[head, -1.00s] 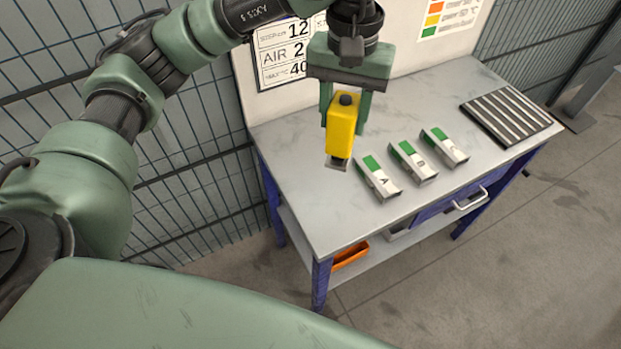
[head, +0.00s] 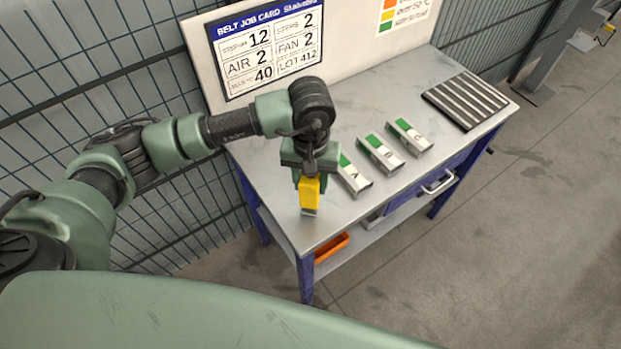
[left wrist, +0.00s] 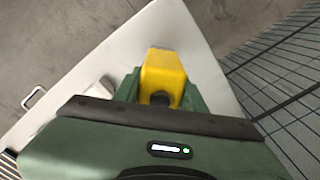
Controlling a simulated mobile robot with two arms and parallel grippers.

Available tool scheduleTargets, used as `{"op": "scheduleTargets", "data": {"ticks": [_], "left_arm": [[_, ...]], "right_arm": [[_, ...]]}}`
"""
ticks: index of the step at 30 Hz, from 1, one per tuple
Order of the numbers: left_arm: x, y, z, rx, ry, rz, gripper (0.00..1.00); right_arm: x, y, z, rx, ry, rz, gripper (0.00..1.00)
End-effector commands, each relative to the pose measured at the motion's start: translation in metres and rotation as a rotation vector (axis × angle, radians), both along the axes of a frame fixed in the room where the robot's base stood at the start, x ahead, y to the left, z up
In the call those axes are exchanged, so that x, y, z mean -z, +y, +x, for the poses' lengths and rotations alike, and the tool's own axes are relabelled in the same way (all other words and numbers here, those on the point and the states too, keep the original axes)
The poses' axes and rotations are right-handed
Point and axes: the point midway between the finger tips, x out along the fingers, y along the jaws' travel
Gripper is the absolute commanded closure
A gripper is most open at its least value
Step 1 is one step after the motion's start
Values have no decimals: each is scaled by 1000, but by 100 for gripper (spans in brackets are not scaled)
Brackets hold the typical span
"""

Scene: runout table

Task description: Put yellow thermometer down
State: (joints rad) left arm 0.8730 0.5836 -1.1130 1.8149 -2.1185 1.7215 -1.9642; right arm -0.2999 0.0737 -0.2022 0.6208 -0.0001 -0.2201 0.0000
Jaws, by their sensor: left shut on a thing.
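The yellow thermometer (head: 310,192) is upright between the fingers of my left gripper (head: 308,176), which is shut on it. It is at the near left part of the grey table (head: 345,220), left of the lettered blocks. Its grey lower end is at or just above the tabletop; I cannot tell if it touches. In the left wrist view the thermometer (left wrist: 163,75) shows between the green fingers (left wrist: 160,92), over the pale tabletop (left wrist: 180,30). My right gripper is not in view.
Three green-and-silver lettered blocks (head: 380,154) stand in a row right of the thermometer. A dark ribbed rack (head: 470,100) lies at the far right of the table. A job card board (head: 268,48) stands behind. An orange bin (head: 331,246) is on the lower shelf. The tabletop's front left is clear.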

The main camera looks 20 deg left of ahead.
Motion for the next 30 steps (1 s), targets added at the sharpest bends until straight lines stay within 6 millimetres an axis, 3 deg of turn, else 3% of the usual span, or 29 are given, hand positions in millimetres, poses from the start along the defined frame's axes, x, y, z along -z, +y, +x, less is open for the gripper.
{"op": "scheduleTargets", "data": {"ticks": [14, 15, 16, 29, 30], "left_arm": [[9, 0, 0, 1, -2, 0, 88], [8, 0, 0, 1, -1, 1, 48], [8, 0, 0, 0, -1, 1, 40], [2, 0, 0, 0, -1, 1, 37], [0, 0, 1, 0, -4, -1, 37]], "right_arm": [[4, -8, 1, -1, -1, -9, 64], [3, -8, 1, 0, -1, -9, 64], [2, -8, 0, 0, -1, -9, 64], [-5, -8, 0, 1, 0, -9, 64], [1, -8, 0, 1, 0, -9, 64]]}}
